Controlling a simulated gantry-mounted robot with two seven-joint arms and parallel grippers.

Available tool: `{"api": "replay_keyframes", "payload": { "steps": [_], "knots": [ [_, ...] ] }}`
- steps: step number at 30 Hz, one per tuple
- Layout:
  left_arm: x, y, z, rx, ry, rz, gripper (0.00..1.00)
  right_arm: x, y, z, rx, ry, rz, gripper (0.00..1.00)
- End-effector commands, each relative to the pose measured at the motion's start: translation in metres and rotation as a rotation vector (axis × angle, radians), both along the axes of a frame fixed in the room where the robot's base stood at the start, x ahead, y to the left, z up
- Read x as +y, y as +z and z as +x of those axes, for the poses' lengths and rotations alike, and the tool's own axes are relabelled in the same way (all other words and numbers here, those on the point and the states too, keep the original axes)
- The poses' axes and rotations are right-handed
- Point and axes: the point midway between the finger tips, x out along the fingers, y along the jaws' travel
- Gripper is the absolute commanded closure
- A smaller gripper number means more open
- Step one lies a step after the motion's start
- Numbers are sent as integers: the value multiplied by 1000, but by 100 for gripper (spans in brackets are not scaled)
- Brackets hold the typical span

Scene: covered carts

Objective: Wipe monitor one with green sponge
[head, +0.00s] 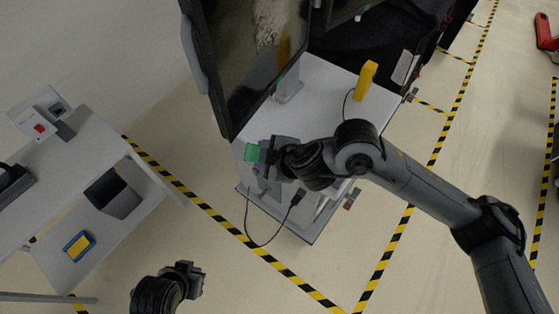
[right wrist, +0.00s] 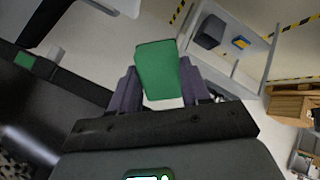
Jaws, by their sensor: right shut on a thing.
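My right gripper (head: 266,155) is shut on the green sponge (head: 251,152), which sticks out to the left of the fingers. In the right wrist view the sponge (right wrist: 157,68) stands between the two fingers. The dark monitor (head: 238,75) stands tilted on the white cart, with a pale smudge (head: 268,22) on its upper part. The sponge is just below the monitor's lower corner and looks apart from it. In the right wrist view the dark screen (right wrist: 45,105) lies at the left, with a green reflection. My left gripper (head: 190,279) is low in the head view; its jaws are unclear.
The white cart (head: 320,80) carries a yellow scanner-like device (head: 366,80) with a cable. A second cable (head: 262,244) hangs off the cart's front. A white table (head: 75,185) at left holds a blue-and-yellow sponge-like item (head: 79,246) and a grey bin (head: 112,193). Striped tape marks the floor.

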Motion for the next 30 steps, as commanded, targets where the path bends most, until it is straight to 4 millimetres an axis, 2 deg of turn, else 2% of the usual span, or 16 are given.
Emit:
{"api": "replay_keyframes", "payload": {
  "steps": [6,11,14,19,24,30],
  "knots": [
    [1,17,0,1,-1,3,100,8,50,5,-116,206,143,78],
    [2,30,0,1,-4,7,100,7,95,13,-204,342,278,78],
    [3,39,-1,1,-6,11,100,0,124,20,-258,393,364,78],
    [4,54,-1,2,-8,15,100,-28,173,34,-349,403,496,78],
    [4,64,-1,1,-8,14,100,-57,202,44,-421,352,562,78],
    [3,68,-1,1,-7,12,100,-76,215,50,-464,305,585,78]
  ]
}}
